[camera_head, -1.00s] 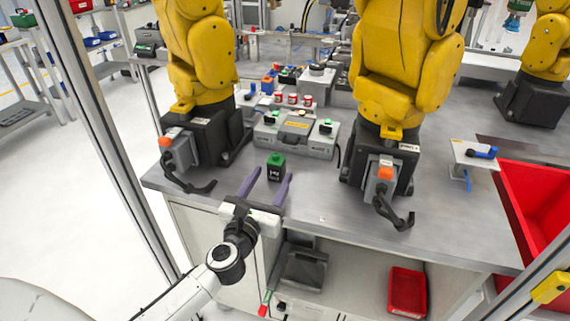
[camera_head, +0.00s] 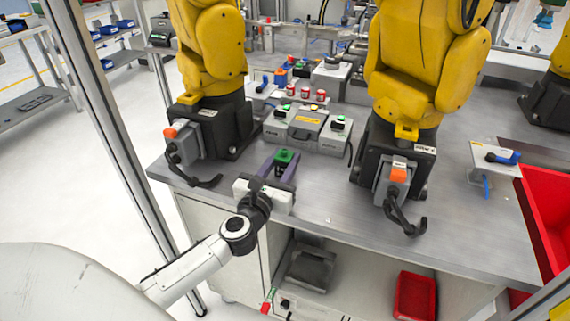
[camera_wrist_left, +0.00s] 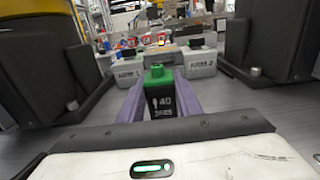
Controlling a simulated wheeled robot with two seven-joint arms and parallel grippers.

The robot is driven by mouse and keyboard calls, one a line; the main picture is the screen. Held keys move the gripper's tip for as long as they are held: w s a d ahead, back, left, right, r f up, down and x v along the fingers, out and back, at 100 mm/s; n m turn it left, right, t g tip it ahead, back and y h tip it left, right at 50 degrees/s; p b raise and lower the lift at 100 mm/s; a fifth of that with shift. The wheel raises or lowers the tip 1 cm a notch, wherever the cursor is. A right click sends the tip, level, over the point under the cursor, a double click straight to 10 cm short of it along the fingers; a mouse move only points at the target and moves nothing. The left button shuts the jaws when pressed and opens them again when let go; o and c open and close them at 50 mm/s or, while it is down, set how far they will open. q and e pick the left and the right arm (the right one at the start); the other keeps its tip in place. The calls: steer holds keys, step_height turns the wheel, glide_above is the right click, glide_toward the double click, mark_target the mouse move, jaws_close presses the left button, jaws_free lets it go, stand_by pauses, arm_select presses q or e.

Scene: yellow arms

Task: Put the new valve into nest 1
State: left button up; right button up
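A black block with a green top (camera_head: 284,156), marked "40", stands upright on the grey bench; it also shows in the left wrist view (camera_wrist_left: 160,95). My left gripper (camera_head: 281,166) is low over the bench, with its two purple fingers on either side of the block. The fingers look open, and I cannot tell whether they touch it. The gripper body hides the block's lower part in the head view. I cannot make out a label for nest 1 or anything marked as the new valve. My right gripper is not in view.
Yellow robot arms on black bases (camera_head: 212,125) flank the block. A grey control box (camera_head: 306,130) with a green button stands behind it, red-capped items (camera_head: 305,92) farther back. At right are a white stand with a blue-handled part (camera_head: 497,157) and a red bin (camera_head: 550,215).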

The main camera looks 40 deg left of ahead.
mark_target(284, 150)
arm_select(q)
steer(key=shift+r, duration=0.15)
steer(key=shift+c, duration=0.6)
step_height(284, 150, up, 6)
steer(key=p, duration=0.3)
step_height(284, 150, up, 4)
steer(key=shift+f, duration=0.15)
steer(key=s+d+m+h, duration=0.1)
steer(key=s+d+h, duration=0.1)
steer(key=s+d, duration=0.5)
steer(key=s+d+f+m+h, duration=0.1)
steer(key=s+d+h, duration=0.1)
steer(key=s+d, duration=0.5)
steer(key=s, duration=0.5)
steer(key=shift+s+d+f+m+t, duration=0.25)
steer(key=shift+s+d+m+t, duration=0.05)
steer(key=shift+d+m, duration=0.1)
